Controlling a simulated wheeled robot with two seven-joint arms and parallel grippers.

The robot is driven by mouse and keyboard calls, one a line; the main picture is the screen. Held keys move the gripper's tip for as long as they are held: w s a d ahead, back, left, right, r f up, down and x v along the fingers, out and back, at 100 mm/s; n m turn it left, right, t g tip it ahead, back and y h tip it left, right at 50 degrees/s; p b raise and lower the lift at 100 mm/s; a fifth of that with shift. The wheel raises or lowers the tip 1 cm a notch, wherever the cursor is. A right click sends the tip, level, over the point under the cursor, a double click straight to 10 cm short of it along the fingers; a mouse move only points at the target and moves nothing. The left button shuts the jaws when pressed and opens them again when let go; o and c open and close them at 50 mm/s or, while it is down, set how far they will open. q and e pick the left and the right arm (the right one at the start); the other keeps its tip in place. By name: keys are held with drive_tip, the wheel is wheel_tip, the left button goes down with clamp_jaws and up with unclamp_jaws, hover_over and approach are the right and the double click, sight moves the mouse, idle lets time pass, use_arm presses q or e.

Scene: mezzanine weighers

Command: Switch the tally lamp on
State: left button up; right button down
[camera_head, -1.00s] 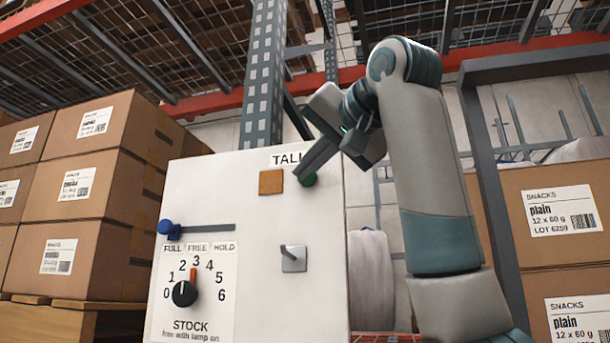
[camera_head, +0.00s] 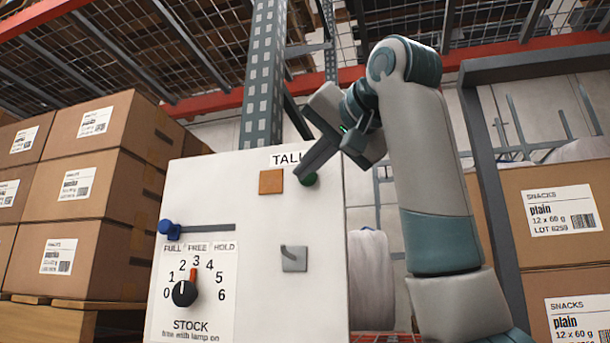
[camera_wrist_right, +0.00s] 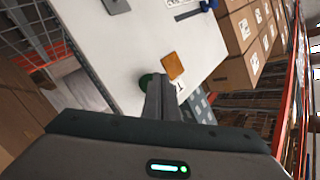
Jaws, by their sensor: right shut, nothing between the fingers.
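A white panel (camera_head: 255,215) carries the label "TALL...", its end hidden behind my right gripper. Below the label are an amber-brown square (camera_head: 271,181), which looks unlit, and a round green button (camera_head: 309,180). My right gripper (camera_head: 303,176) is shut and empty, its fingertips at the green button; I cannot tell if they press it. In the right wrist view the fingertips (camera_wrist_right: 160,80) overlap the green button (camera_wrist_right: 147,82), next to the amber square (camera_wrist_right: 173,66). My left gripper is not in view.
Stacked cartons (camera_head: 95,190) stand left, more cartons (camera_head: 560,225) right. A dark frame post (camera_head: 490,190) stands behind my right arm.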

drive_tip(key=shift+w, duration=0.2)
idle(0.5)
drive_tip(key=shift+w+d, duration=0.15)
drive_tip(key=shift+w, duration=0.05)
drive_tip(key=shift+s+b, duration=0.3)
drive_tip(key=shift+s, duration=0.1)
idle(0.6)
drive_tip(key=s+a+b, duration=0.2)
drive_tip(key=s, duration=0.3)
drive_tip(key=shift+s+b, duration=0.35)
drive_tip(key=shift+b, duration=0.05)
idle(2.5)
